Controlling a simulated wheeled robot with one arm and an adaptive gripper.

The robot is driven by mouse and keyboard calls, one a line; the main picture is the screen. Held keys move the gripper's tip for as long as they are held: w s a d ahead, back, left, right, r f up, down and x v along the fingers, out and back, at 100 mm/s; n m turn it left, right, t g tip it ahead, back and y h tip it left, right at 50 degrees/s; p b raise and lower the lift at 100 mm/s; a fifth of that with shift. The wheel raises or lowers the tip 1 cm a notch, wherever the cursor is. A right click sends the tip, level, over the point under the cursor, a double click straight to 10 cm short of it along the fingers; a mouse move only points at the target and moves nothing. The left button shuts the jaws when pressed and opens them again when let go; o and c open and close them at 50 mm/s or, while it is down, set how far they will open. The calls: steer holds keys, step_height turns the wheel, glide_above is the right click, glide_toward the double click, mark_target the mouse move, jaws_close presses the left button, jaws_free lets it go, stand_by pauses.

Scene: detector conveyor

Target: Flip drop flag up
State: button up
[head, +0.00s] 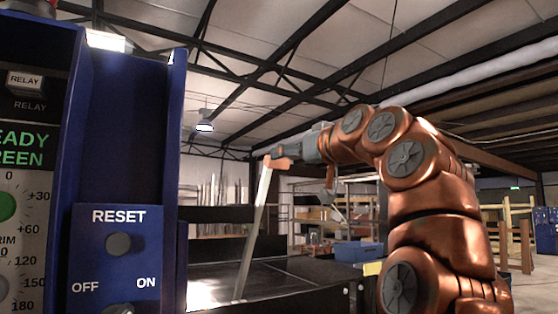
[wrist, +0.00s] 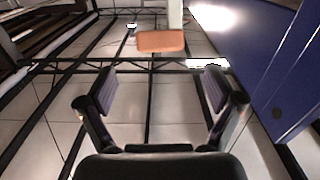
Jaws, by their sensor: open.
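The drop flag appears as a pale rod (head: 255,235) with an orange tab (head: 279,163) at its top. It rises from the dark conveyor area, near upright and leaning slightly right in the head view. In the wrist view the orange tab (wrist: 161,41) lies ahead of the fingertips and roughly centred between them, with part of the pale rod (wrist: 175,14) above it. My gripper (wrist: 159,90) is open with nothing between its fingers. In the head view my gripper (head: 290,150) is close beside the tab; I cannot tell whether they touch.
A blue control cabinet (head: 125,160) with a RESET button (head: 118,244) and an OFF/ON switch (head: 120,309) stands at left. The blue panel (wrist: 265,60) is at right in the wrist view. Dark conveyor surfaces (head: 285,275) lie below. Shelving and a blue bin (head: 357,252) are farther back.

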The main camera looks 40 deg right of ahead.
mark_target(280, 161)
steer(key=w, duration=0.2)
steer(key=w+p, duration=0.1)
steer(key=w, duration=0.1)
steer(key=w+p, duration=0.1)
steer(key=w, duration=0.2)
steer(key=shift+d, duration=0.3)
steer(key=shift+f, duration=0.1)
steer(key=c, duration=1.7)
